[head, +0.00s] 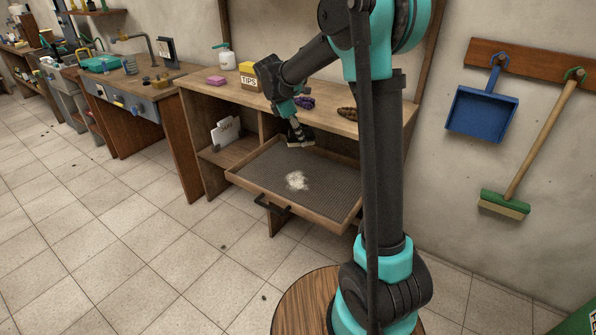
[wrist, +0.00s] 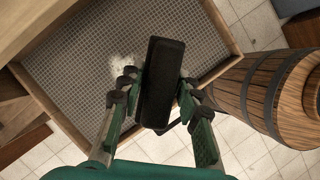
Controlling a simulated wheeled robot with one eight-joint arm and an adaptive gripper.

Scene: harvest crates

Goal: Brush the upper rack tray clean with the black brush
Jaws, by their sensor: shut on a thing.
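The tray (head: 258,190) has a wooden rim and a grey mesh floor, and juts out below the bench top in the head view. It also shows in the wrist view (wrist: 228,33). A pale heap of dust (head: 297,181) lies near the middle of the mesh, and it shows left of the brush in the wrist view (wrist: 122,67). My gripper (head: 294,122) is shut on the black brush (head: 300,137), with a finger on each side (wrist: 158,90). The brush is over the tray's back part, apart from the dust; I cannot tell whether it touches the mesh.
The bench top (head: 328,116) above holds a yellow TIPS box (head: 248,75), a pink block (head: 216,81), a purple item (head: 304,102) and a brown item (head: 347,113). A wooden barrel (wrist: 258,88) stands close to the tray. A blue dustpan (head: 481,113) and a broom (head: 540,140) hang on the wall.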

